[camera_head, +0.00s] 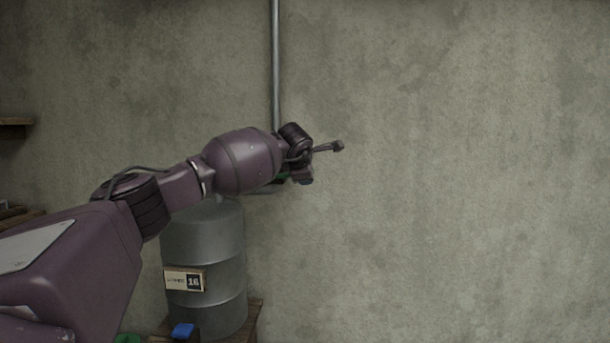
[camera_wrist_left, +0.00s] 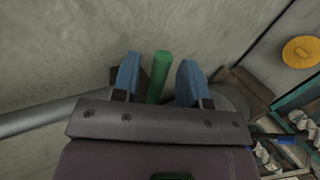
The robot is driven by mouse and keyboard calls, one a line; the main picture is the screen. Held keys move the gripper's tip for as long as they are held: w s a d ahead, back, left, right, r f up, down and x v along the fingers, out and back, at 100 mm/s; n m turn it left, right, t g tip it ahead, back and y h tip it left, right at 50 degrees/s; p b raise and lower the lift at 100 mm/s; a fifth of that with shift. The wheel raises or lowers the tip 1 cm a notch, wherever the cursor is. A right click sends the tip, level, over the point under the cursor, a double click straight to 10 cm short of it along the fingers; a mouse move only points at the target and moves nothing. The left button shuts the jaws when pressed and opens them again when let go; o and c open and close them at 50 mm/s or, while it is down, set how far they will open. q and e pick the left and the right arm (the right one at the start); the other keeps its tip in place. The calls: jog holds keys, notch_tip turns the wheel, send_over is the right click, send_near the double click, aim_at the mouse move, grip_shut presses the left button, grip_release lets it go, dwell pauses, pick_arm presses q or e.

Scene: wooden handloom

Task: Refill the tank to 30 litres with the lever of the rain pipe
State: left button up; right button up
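The grey metal tank (camera_head: 203,250) stands on a wooden stand at lower centre-left. Its label (camera_head: 185,280) reads 16. The grey rain pipe (camera_head: 276,65) runs down the wall and passes behind my left gripper (camera_head: 303,181). In the left wrist view, the green lever (camera_wrist_left: 159,78) lies between the two blue fingers of my left gripper (camera_wrist_left: 157,84). The fingers are apart, with a gap visible on each side of the lever. In the head view my wrist hides most of the lever. My right gripper is in neither view.
A wooden stand (camera_head: 252,315) holds the tank, with a small blue-topped item (camera_head: 182,330) in front. A shelf (camera_head: 14,122) is at far left. The wrist view shows a yellow disc (camera_wrist_left: 301,52) at right. The wall to the right is bare.

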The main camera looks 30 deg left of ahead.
pick_arm(q)
jog(key=b+v, duration=0.2)
jog(key=v, duration=0.8)
jog(key=shift+s+d, duration=0.1)
